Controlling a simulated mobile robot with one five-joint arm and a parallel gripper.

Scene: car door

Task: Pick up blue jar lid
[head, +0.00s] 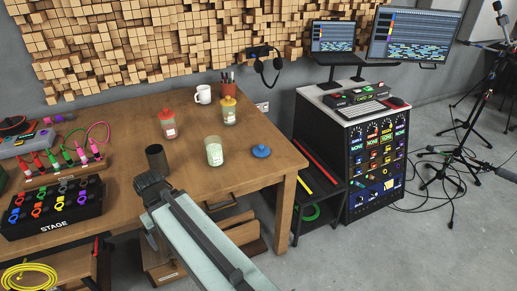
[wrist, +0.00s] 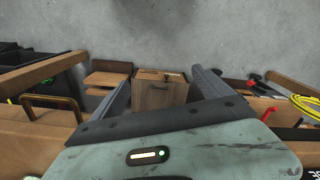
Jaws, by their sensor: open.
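The blue jar lid (head: 261,151) lies flat on the wooden table near its right end, with a small knob on top. A lidless pale jar (head: 214,153) stands to its left. My gripper (head: 150,184) is at the table's front edge, left of and nearer than the lid, apart from it. In the wrist view my gripper (wrist: 160,88) shows two spread fingers with nothing between them. The lid is not in the wrist view.
A red-lidded jar (head: 168,126), a yellow-lidded jar (head: 229,112) and a white mug (head: 203,94) stand behind. A dark cylinder (head: 156,160) is just beyond my gripper. A black stage box (head: 55,207) sits at left. Tabletop around the lid is clear.

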